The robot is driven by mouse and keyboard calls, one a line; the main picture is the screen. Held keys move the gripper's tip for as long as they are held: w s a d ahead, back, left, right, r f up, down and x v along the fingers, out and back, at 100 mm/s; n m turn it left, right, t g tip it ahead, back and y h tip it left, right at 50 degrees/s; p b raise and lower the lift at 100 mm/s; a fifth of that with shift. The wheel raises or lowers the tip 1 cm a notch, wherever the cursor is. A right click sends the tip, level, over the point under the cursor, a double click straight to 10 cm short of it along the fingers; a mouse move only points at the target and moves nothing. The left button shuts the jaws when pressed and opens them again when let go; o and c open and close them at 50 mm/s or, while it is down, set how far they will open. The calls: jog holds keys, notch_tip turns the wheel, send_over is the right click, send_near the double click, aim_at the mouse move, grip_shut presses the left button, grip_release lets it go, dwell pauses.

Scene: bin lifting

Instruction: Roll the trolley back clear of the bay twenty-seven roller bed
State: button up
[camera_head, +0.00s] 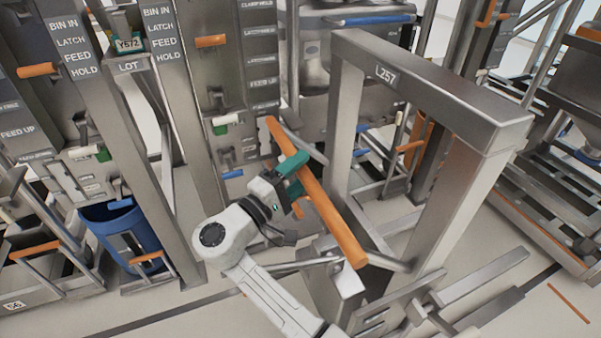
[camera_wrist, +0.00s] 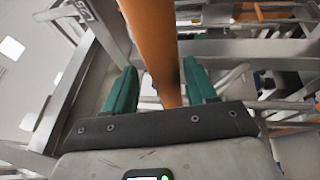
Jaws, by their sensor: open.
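A steel frame labelled L257 (camera_head: 440,90), apparently the trolley, stands right of centre with an orange handle bar (camera_head: 335,225) on brackets along its near side. My gripper (camera_head: 292,168), with green fingers, is at the upper part of this bar. In the wrist view the orange bar (camera_wrist: 154,35) runs between the two green fingers of my gripper (camera_wrist: 160,70). The fingers are open on either side of it, with a visible gap at the left finger. The trolley's wheels are not clear. I cannot make out a bay twenty-seven mark or tell which bed it names.
Steel panels with BIN IN, LATCH, FEED and HOLD labels (camera_head: 76,58) stand at the left and back. A blue bin (camera_head: 125,235) sits low at the left. Another steel rack (camera_head: 545,215) stands at the right. Some pale floor (camera_head: 215,318) is bare in front.

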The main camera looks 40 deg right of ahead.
jog(key=shift+a+f, duration=0.1)
jog(key=shift+f, duration=0.1)
jog(key=b+v, duration=0.1)
jog(key=v, duration=0.9)
jog(key=shift+a+b, duration=0.3)
jog(key=shift+b, duration=0.1)
jog(key=shift+s, duration=0.1)
jog(key=shift+c, duration=0.3)
